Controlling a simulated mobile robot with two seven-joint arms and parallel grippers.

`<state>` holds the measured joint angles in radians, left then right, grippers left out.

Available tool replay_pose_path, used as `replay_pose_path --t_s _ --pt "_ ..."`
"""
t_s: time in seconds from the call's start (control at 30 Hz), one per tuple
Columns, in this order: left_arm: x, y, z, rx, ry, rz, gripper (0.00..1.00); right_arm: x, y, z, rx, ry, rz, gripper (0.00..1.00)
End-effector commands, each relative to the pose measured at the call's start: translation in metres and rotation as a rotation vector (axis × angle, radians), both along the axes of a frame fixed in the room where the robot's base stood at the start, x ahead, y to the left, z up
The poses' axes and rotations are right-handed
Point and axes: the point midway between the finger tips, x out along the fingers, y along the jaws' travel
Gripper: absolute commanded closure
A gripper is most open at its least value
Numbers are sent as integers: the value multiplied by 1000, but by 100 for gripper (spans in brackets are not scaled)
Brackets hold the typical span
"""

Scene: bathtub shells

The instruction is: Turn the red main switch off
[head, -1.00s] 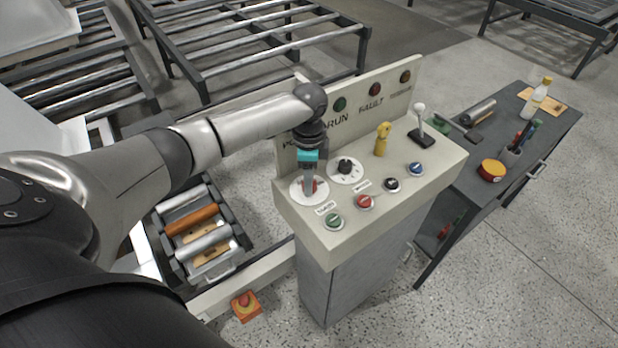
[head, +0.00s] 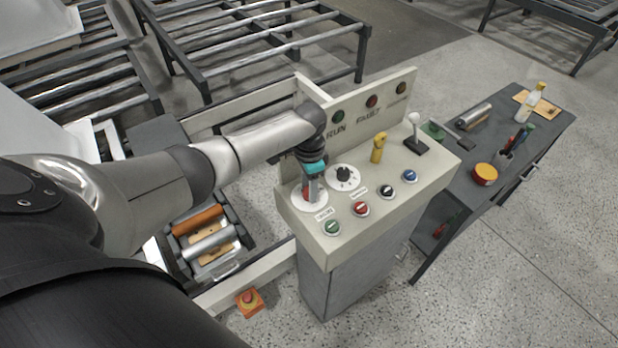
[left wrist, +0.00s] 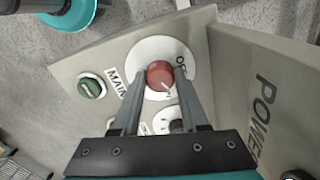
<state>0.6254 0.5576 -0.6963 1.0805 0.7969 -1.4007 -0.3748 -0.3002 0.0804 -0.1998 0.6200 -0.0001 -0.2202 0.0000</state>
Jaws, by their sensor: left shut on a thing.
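The red main switch (left wrist: 159,74) is a round knob on a white disc with a partly hidden "OFF" label, seen in the left wrist view. A "MAIN" label lies beside the disc. A small white mark on the knob's edge points to the lower right in that view, away from "OFF". My left gripper (left wrist: 162,80) is shut on the knob, one finger on each side. In the head view my left gripper (head: 310,188) comes down onto the switch at the panel's left end, and mostly hides the knob. My right gripper is not in view.
The control panel (head: 335,258) also has a black dial (head: 344,174), a green button (head: 332,228), a red button (head: 360,209), a yellow key-like handle (head: 378,148) and a white-knobbed lever (head: 415,130). An upright board (head: 350,135) stands close behind. A dark tool table (head: 535,145) is at right.

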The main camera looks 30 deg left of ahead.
Motion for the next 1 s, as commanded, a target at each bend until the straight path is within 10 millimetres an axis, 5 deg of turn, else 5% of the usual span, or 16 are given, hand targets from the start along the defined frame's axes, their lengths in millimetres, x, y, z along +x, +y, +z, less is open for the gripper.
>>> replay_pose_path --t_s 0.4,1.0 --pt "0 -2 3 -4 1 398 100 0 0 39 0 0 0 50" --pt "1 -2 2 -3 -1 929 100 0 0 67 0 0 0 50"
